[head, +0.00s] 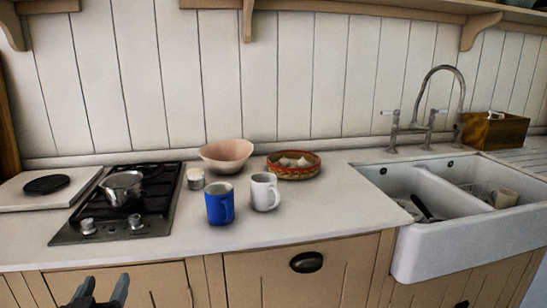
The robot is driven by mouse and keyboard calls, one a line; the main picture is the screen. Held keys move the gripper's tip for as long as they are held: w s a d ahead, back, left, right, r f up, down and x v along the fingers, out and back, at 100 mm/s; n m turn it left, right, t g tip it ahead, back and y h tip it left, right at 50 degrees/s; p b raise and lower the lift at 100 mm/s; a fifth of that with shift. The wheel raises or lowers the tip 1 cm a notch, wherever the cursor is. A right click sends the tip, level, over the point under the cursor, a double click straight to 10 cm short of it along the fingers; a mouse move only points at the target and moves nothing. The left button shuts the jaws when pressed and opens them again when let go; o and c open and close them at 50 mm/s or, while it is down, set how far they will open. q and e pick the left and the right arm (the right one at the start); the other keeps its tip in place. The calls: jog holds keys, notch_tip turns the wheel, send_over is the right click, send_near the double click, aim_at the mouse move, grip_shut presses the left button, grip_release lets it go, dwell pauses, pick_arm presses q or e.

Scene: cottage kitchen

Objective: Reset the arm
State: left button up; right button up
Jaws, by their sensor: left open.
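My left gripper (101,293) is at the bottom left edge of the head view, in front of the lower cabinet doors and below the counter's front edge. Its two dark fingers point up and stand apart, with nothing seen between them. The rest of the left arm is out of view. My right gripper is not in view.
On the counter (300,222) stand a blue mug (219,204), a white mug (264,192), a small jar (195,179), a pink bowl (226,155) and a basket (293,165). A hob (75,233) with a metal pot (121,188) is left; a double sink (430,250) is right.

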pick_arm(q)
jog(key=s+d+f+m+g+h, duration=0.1)
jog(key=s+d+f+g+h, duration=0.1)
jog(key=s+d+f, duration=0.2)
jog(key=s+d+f+m+g+h+p, duration=0.1)
jog(key=s+d+f, duration=0.3)
jog(key=s+f, duration=0.4)
jog(key=s+d+f+m+g+h, duration=0.2)
jog(key=s+f, duration=0.4)
jog(key=f, duration=0.5)
jog(key=shift+s+d+m+g+h+p, duration=0.4)
jog(key=shift+d+g+h, duration=0.2)
jog(key=shift+d+g, duration=0.6)
jog(key=shift+w, duration=0.1)
